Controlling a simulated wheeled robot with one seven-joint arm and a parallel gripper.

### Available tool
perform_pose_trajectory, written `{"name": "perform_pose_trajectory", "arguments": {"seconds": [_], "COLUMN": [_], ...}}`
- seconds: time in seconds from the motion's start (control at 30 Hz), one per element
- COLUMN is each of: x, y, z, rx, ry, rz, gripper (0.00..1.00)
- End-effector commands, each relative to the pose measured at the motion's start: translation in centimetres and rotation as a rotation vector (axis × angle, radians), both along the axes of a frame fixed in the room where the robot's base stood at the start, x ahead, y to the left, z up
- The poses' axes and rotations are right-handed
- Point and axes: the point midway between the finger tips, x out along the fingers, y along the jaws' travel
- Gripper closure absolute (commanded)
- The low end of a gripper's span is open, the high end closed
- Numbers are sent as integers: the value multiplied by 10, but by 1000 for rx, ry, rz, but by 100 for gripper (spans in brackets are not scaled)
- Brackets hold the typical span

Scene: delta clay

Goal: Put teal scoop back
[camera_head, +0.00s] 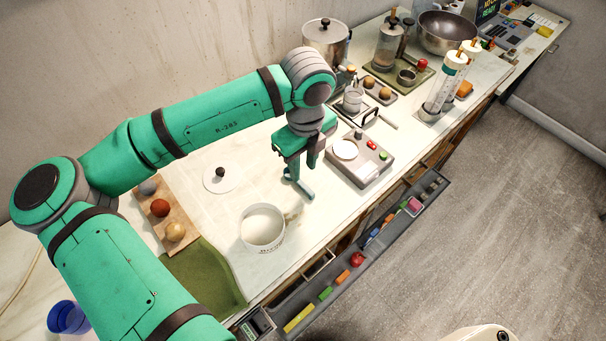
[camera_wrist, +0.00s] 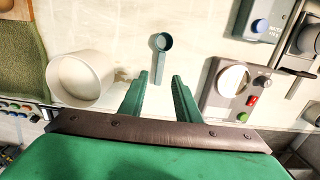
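The teal scoop (camera_head: 304,191) lies on the pale worktop, just below my gripper (camera_head: 298,172). In the wrist view the scoop (camera_wrist: 163,42) has its round cup away from me and its handle pointing back between my fingers. My gripper (camera_wrist: 160,76) is open, with one green finger on each side of the handle's line. Whether the fingertips are level with the handle or above it is hard to tell. A white round tub (camera_head: 249,238) with pale contents stands open left of the scoop, and shows in the wrist view (camera_wrist: 62,88).
A white lid with a black knob (camera_head: 211,184) lies behind the tub. A scale-like device (camera_head: 369,173) is close on the right. A green cloth (camera_head: 205,278) and a board with balls (camera_head: 145,206) lie left. An open drawer (camera_head: 318,302) with coloured items juts out in front.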

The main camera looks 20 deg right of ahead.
Motion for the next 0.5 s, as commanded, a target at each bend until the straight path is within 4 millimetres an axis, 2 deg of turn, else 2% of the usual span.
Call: {"name": "perform_pose_trajectory", "arguments": {"seconds": [0.1, 0.2, 0.33, 0.5], "x": [-1, -1, -1, -2], "y": [-1, -1, -1, -1], "z": [21, 35, 45, 49], "rx": [-1, -1, -1, 1], "ry": [-1, -1, 0, 0], "rz": [-1, -1, -1, -1], "gripper": [70, 70, 70, 70]}}
